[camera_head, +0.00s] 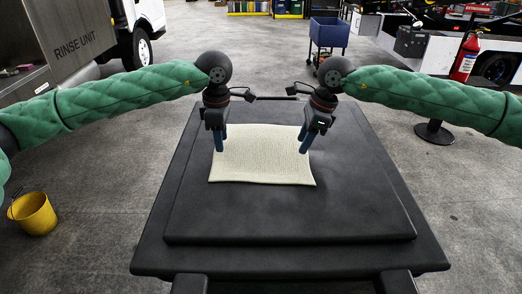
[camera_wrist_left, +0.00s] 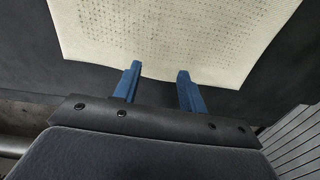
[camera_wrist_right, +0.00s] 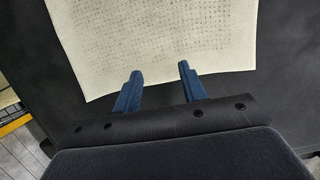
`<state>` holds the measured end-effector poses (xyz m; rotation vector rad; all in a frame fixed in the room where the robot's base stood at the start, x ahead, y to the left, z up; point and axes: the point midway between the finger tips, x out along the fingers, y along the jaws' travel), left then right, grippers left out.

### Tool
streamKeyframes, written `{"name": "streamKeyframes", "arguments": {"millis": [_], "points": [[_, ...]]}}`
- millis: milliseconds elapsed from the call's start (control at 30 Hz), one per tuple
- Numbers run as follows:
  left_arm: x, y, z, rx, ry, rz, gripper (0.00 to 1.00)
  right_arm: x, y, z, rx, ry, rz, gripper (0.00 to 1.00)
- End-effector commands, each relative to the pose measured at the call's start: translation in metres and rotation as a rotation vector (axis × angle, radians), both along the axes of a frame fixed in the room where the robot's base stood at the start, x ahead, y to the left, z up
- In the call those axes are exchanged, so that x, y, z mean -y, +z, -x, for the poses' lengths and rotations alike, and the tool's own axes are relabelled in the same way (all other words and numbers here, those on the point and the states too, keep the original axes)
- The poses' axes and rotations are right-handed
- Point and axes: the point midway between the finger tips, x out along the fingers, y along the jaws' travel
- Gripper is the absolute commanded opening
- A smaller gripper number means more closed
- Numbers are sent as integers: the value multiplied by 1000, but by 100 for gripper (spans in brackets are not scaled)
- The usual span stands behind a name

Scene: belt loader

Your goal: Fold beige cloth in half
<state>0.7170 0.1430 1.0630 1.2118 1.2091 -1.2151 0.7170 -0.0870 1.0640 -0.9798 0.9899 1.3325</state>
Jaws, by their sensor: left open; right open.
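The beige cloth (camera_head: 262,160) lies flat and spread out on the black table, roughly rectangular with slightly wavy edges. My left gripper (camera_head: 219,145) is over the cloth's far left corner area in the head view, fingers pointing down. In the left wrist view its blue fingers (camera_wrist_left: 157,72) are apart with nothing between them, at the cloth's edge (camera_wrist_left: 175,30). My right gripper (camera_head: 304,143) is over the far right corner area. In the right wrist view its fingers (camera_wrist_right: 159,70) are apart and empty at the cloth's edge (camera_wrist_right: 150,35). Contact with the cloth cannot be told.
The black table (camera_head: 290,215) has a raised top, clear in front of and beside the cloth. A dark rod-like thing (camera_head: 272,98) shows behind the grippers. A yellow bucket (camera_head: 34,213) stands on the floor at left. A fire extinguisher (camera_head: 466,57) is at right.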

Motion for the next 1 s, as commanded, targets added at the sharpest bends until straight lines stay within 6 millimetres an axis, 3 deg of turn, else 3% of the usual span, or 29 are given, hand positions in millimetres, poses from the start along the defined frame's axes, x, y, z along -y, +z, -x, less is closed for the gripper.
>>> {"name": "streamKeyframes", "arguments": {"millis": [200,667,1000], "points": [[0,-10,0,2,0,0,42,0,-11,0,1,0,0,42],[0,-14,0,1,0,0,42,0,-15,0,1,0,0,42],[0,-14,0,0,0,0,9,0,-15,0,0,0,1,9]]}}
